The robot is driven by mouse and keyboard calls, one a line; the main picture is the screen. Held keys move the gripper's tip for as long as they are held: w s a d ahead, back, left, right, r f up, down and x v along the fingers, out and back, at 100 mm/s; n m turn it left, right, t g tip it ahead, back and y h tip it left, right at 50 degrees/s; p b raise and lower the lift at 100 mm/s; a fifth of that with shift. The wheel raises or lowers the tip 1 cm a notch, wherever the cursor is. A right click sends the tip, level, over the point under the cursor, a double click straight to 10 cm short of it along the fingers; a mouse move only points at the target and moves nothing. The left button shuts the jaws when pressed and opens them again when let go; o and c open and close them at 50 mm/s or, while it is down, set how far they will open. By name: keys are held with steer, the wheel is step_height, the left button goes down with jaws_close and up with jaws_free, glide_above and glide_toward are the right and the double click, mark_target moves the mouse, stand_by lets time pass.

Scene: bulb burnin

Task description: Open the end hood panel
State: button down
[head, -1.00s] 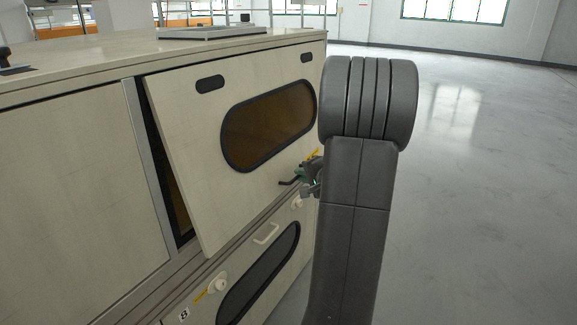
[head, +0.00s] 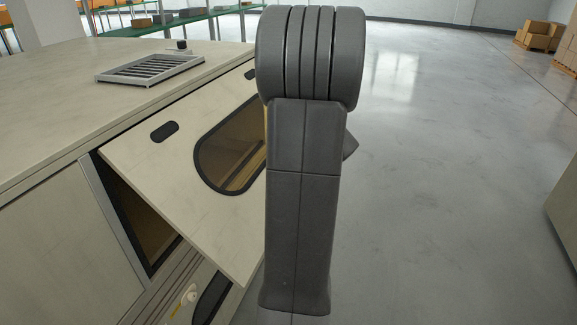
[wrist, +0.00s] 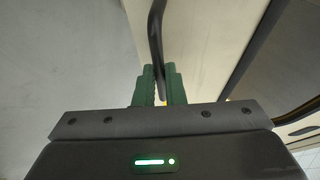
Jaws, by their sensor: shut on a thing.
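The end hood panel (head: 150,185) is a cream sheet with a dark-framed amber window (head: 228,150), hinged along its top edge. It stands tilted out from the cabinet, with a dark wedge-shaped gap (head: 135,215) at its left side. In the wrist view, the green fingers of my gripper (wrist: 159,78) are shut on a dark bar handle (wrist: 155,28) beside the cream panel face (wrist: 200,45). In the head view, my own arm hides the gripper, the handle and the panel's right part.
A grey vent grille (head: 150,69) lies on the cabinet top (head: 60,90). Open grey floor (head: 450,180) lies to the right, with cardboard boxes (head: 535,35) far off.

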steer(key=s+d+r+h+p, duration=0.1)
steer(key=d+r+p, duration=0.2)
steer(key=r+p, duration=0.3)
steer(key=s+d+r+g+h+p, duration=0.1)
steer(key=d+r+h+p, duration=0.1)
steer(key=r+p, duration=0.4)
steer(key=shift+s+d+r+n+p, duration=0.2)
steer(key=shift+d+r+n+p, duration=0.2)
steer(key=shift+d+r, duration=0.7)
steer(key=shift+a+r, duration=0.25)
steer(key=shift+a, duration=0.05)
steer(key=c, duration=1.5)
jaws_free()
steer(key=shift+a, duration=0.1)
steer(key=shift+r, duration=0.1)
steer(key=b+v, duration=0.1)
steer(key=v, duration=1.2)
steer(key=shift+r, duration=0.3)
